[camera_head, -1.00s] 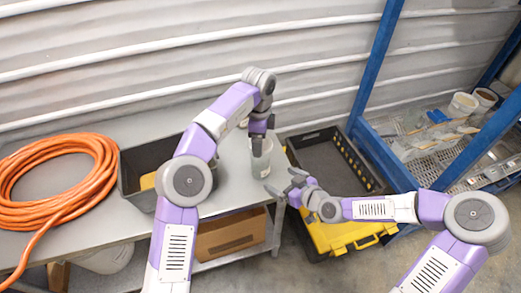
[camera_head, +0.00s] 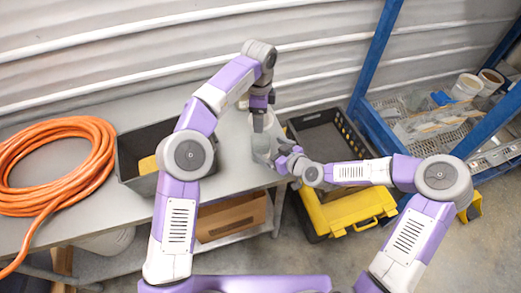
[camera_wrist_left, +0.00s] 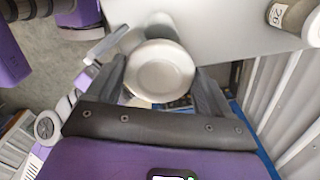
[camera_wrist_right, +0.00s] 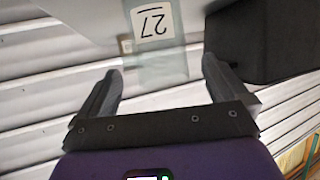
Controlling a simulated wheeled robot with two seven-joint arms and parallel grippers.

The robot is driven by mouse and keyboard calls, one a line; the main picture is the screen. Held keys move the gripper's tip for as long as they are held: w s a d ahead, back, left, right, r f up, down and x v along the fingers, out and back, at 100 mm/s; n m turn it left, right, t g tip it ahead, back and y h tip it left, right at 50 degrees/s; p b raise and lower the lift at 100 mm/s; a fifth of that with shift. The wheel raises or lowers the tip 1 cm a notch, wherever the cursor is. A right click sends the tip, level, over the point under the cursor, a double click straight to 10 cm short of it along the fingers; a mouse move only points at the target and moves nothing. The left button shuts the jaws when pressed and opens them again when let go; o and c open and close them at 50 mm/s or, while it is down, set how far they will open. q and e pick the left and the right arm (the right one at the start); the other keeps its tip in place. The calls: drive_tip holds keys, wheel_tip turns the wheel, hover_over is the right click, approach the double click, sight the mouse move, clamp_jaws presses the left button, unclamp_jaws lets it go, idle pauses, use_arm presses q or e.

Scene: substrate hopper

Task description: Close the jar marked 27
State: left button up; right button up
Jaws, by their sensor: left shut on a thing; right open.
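The jar marked 27 (camera_head: 262,149) is a clear glass jar standing upright at the right end of the grey bench. Its label (camera_wrist_right: 152,22) shows upside down in the right wrist view. My left gripper (camera_head: 261,115) is shut on a round white lid (camera_wrist_left: 160,70), held up and apart from the jar, behind it in the head view. My right gripper (camera_head: 278,158) is open beside the jar. In the right wrist view the jar's glass (camera_wrist_right: 163,68) lies ahead between the open fingers; contact cannot be told.
Another labelled jar (camera_wrist_left: 292,14) stands on the bench. A dark bin (camera_head: 140,150) and an orange hose coil (camera_head: 95,165) lie to the left. A black crate (camera_head: 325,130), a yellow box (camera_head: 345,209) and a blue rack (camera_head: 372,60) stand to the right.

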sight(255, 141)
drive_tip(key=x, duration=0.6)
drive_tip(key=shift+f, duration=0.1)
drive_tip(key=c, duration=1.4)
use_arm(q)
drive_tip(key=shift+f, duration=2.5)
use_arm(e)
drive_tip(key=shift+c, duration=0.2)
use_arm(q)
drive_tip(key=shift+f, duration=0.9)
drive_tip(key=shift+f, duration=0.5)
use_arm(e)
drive_tip(key=shift+a, duration=0.1)
